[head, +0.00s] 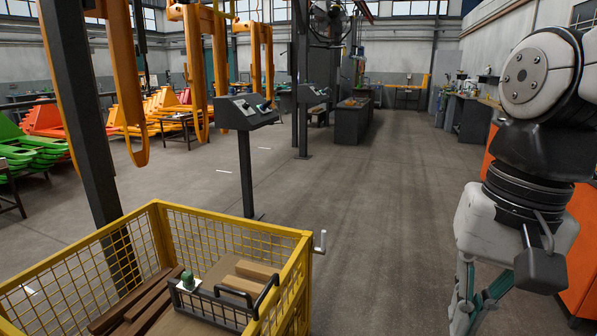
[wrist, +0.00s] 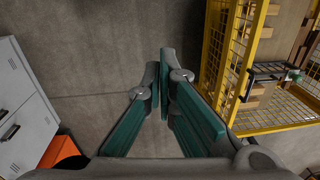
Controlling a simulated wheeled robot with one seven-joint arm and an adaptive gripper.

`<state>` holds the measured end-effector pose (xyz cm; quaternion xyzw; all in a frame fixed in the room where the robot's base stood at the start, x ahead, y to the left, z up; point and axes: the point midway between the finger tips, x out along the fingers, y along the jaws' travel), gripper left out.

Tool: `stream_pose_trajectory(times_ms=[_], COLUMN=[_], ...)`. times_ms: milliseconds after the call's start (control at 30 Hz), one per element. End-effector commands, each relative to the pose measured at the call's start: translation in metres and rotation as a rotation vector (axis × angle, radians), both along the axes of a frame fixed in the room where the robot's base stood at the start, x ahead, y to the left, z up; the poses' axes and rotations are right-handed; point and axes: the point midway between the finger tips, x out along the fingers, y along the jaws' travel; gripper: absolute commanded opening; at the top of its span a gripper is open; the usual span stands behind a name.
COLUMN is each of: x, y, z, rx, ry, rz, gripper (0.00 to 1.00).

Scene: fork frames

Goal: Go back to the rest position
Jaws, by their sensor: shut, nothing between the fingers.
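My gripper (head: 478,303) hangs at the lower right of the head view, pointing down, to the right of the yellow wire-mesh crate and apart from it. In the wrist view my gripper (wrist: 164,82) shows two teal-padded fingers drawn together at the tips, with nothing between them. Below the fingers is bare concrete floor. The lowest part of the gripper is cut off by the frame edge in the head view.
The yellow mesh crate (head: 232,218) holds wooden planks (head: 258,269) and a black wire basket (head: 225,307) with a green-topped item. An orange cabinet (head: 580,235) stands close at right. Grey lockers (wrist: 22,105) show in the wrist view. The centre aisle is clear.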

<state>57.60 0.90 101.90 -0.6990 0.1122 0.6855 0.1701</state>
Motion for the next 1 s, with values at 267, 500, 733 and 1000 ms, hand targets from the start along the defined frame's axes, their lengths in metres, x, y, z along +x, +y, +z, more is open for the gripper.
stream_pose_trajectory(times_ms=[267, 500, 733, 1000], x=[-0.073, -0.107, -0.102, -0.101], y=[-0.011, -0.015, -0.015, -0.014], z=[-0.034, -0.054, -0.017, 0.042], rx=[-0.065, -0.113, -0.120, -0.135], ry=[-0.047, -0.067, -0.115, -0.197], rz=[0.246, 0.385, 0.382, 0.383], gripper=[0.00, 0.00, 0.00, 0.00])
